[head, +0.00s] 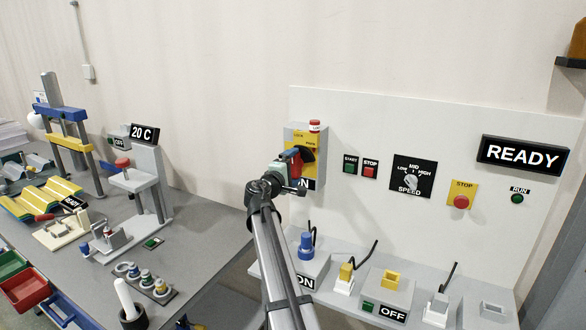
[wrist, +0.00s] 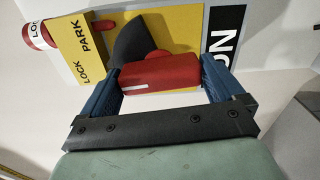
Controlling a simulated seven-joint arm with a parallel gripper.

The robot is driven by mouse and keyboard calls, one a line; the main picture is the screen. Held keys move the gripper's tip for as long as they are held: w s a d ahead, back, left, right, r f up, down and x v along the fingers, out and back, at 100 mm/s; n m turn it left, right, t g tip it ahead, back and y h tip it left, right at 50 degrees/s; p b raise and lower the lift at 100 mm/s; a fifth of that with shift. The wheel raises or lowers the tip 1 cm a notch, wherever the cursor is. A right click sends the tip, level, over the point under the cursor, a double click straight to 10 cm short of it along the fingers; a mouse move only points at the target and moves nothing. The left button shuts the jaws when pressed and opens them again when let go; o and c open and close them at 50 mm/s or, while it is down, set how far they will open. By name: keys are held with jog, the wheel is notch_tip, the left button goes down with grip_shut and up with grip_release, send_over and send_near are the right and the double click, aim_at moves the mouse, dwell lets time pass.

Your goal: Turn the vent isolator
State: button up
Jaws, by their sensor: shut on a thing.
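The isolator (head: 291,137) is a yellow plate on a grey box at the left of the white wall panel. In the wrist view its plate (wrist: 172,24) carries the words LOCK and PARK, and a white-on-black ON label (wrist: 225,35) sits beside it. Its red handle (wrist: 160,72), with a white line on one edge, stands out from a black round base (wrist: 142,40). My gripper (wrist: 166,75) is shut on the handle, one blue finger at each end. My gripper also shows in the head view (head: 293,164), partly covering the isolator.
Plugs and sockets (head: 382,294) stand on the shelf below. A bench (head: 190,225) with fixtures is left.

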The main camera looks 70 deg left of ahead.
jog(key=shift+m, duration=0.5)
jog(key=o, duration=0.7)
jog(key=shift+c, duration=0.2)
jog(key=v, duration=1.4)
